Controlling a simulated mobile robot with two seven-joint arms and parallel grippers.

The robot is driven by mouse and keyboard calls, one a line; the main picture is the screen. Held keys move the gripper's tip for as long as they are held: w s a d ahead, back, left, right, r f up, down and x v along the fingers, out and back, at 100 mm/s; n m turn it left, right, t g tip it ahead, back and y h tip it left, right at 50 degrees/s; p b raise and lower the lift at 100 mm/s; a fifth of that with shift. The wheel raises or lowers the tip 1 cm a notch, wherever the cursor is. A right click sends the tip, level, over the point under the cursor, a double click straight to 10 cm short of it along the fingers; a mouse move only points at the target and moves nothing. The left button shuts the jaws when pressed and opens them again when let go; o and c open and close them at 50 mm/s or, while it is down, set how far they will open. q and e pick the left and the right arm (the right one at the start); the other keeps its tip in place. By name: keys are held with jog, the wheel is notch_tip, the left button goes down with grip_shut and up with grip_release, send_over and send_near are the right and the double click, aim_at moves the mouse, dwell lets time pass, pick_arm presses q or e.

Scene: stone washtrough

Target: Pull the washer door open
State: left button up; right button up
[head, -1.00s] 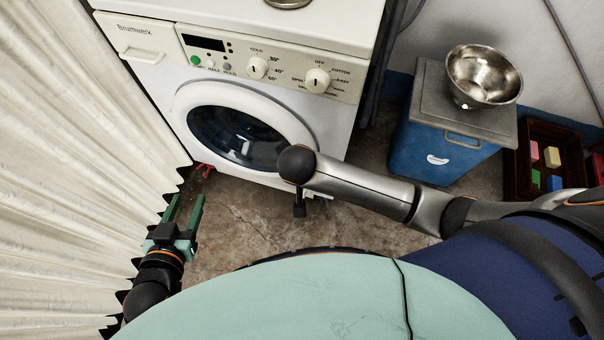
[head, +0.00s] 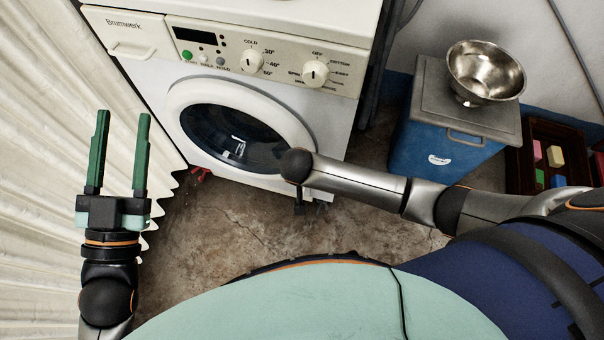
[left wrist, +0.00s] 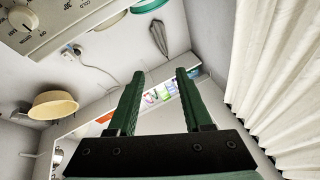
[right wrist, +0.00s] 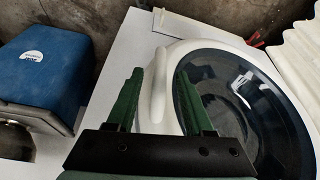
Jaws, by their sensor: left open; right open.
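The washer door (head: 240,93) is a white ring around dark glass on the front of the white washer, and it looks shut. It also shows large in the right wrist view (right wrist: 240,90). My right gripper (right wrist: 158,72) is open, its two green fingers over the door's white rim near a raised white part that looks like the handle (right wrist: 158,88). I cannot tell whether they touch it. In the head view my right arm hides that gripper. My left gripper (head: 123,115) is open and empty, left of the washer, in front of the curtain.
A pleated cream curtain (head: 45,190) hangs along the left. A blue box (head: 432,150) with a grey lid carries a metal bowl (head: 485,70) at the right, beside a dark crate (head: 565,140) with coloured blocks. Bare floor (head: 225,225) lies before the washer.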

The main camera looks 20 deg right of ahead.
jog(key=b+x, duration=0.1)
jog(key=x, duration=0.2)
pick_arm(q)
jog(key=s+r+m+t+h, duration=0.1)
jog(key=s+r+m+h, duration=0.3)
jog(key=r, duration=0.3)
jog(key=shift+s+d+r+m+h, duration=0.3)
jog(key=shift+s+d+r+h, duration=0.15)
jog(key=shift+h, duration=0.45)
pick_arm(e)
jog(key=shift+w+f, duration=0.1)
jog(key=shift+f, duration=0.05)
jog(key=shift+c, duration=0.3)
pick_arm(q)
jog(key=shift+w+f, duration=0.1)
pick_arm(e)
grip_shut()
